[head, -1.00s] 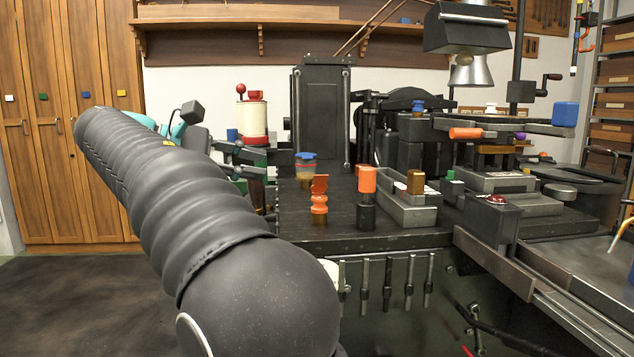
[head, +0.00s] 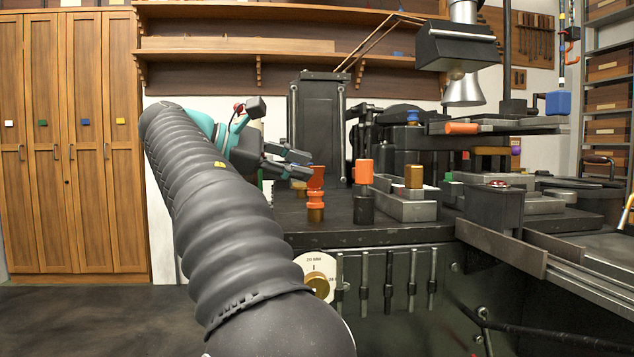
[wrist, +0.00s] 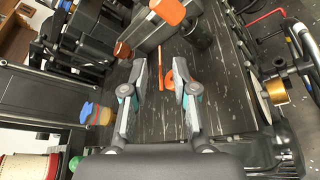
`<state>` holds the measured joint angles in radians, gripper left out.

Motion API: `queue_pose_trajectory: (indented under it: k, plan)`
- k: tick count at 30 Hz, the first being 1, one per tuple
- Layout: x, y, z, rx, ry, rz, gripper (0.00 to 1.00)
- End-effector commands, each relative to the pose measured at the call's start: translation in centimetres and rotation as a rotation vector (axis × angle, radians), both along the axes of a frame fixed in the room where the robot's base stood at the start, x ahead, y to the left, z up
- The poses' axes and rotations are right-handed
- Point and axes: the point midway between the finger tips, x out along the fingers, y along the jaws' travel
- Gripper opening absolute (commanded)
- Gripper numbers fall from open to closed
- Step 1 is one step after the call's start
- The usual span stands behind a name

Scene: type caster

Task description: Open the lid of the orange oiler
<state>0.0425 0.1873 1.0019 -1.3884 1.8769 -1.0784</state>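The orange oiler (head: 316,200), a small upright orange piece with a brass-coloured lower part, stands near the front left of the dark bench. Its flared orange top (head: 316,177) is at the height of my gripper (head: 303,165), which is just left of it in the head view. In the wrist view, my gripper (wrist: 160,72) has its two fingers apart with nothing gripped. Orange parts of the oiler (wrist: 163,66) show between and beyond the fingertips, partly covered by the right finger. I cannot tell whether a finger touches it.
An orange-topped black cylinder (head: 363,172) stands right of the oiler. A grey block with a brass knob (head: 414,177) is farther right. A blue-lidded jar (wrist: 97,114) is left of my gripper in the wrist view. A dial (head: 318,279) is on the bench front.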

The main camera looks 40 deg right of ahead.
Motion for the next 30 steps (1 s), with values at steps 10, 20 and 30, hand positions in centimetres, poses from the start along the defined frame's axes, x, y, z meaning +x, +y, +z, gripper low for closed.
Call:
queue_pose_trajectory:
  k: [10, 20, 30]
  plan:
    - [-1.0, -3.6, -1.1, 0.000, -0.001, -0.001, 0.28]
    - [-1.1, -3.8, -1.1, 0.000, -0.001, 0.000, 0.28]
    - [-1.1, -3.8, -1.1, 0.000, -0.001, 0.000, 0.00]
